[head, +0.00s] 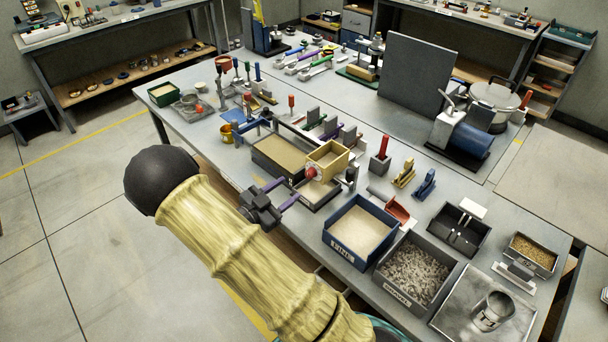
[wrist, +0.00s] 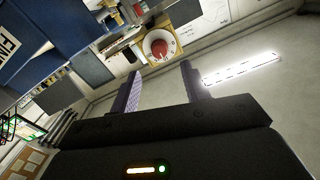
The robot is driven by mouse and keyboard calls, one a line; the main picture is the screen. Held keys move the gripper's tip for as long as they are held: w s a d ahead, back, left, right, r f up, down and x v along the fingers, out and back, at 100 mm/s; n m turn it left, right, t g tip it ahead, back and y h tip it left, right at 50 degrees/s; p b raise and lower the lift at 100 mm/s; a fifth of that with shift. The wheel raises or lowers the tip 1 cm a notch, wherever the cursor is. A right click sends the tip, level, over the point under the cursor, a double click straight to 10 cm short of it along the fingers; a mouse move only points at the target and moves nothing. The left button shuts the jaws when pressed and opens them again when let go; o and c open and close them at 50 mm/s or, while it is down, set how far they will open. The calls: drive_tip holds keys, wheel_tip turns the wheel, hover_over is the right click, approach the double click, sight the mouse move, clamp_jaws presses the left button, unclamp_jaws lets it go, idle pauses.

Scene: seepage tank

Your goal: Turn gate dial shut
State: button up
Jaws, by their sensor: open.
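The gate dial is a red knob (head: 312,172) on a pale round plate, on the near face of a small tan wooden box (head: 338,152). In the wrist view the red knob (wrist: 159,47) shows face on with its white ring around it. My gripper (head: 292,187) is open, with two purple fingers pointing at the dial. In the wrist view the dial appears just past and between the fingertips (wrist: 160,68). The fingers look apart from it, with nothing between them. The exact gap to the knob is hard to tell.
A long dark tray of sand (head: 280,154) lies left of the box. A blue sand bin (head: 349,257) and a gravel bin (head: 402,302) stand to the right. Small clamps and tools crowd the bench behind.

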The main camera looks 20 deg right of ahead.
sight(308, 175)
drive_tip(key=p+x, duration=0.1)
drive_tip(key=x, duration=0.6)
drive_tip(key=shift+d+p, duration=0.25)
drive_tip(key=shift+p, duration=0.05)
drive_tip(key=c, duration=1)
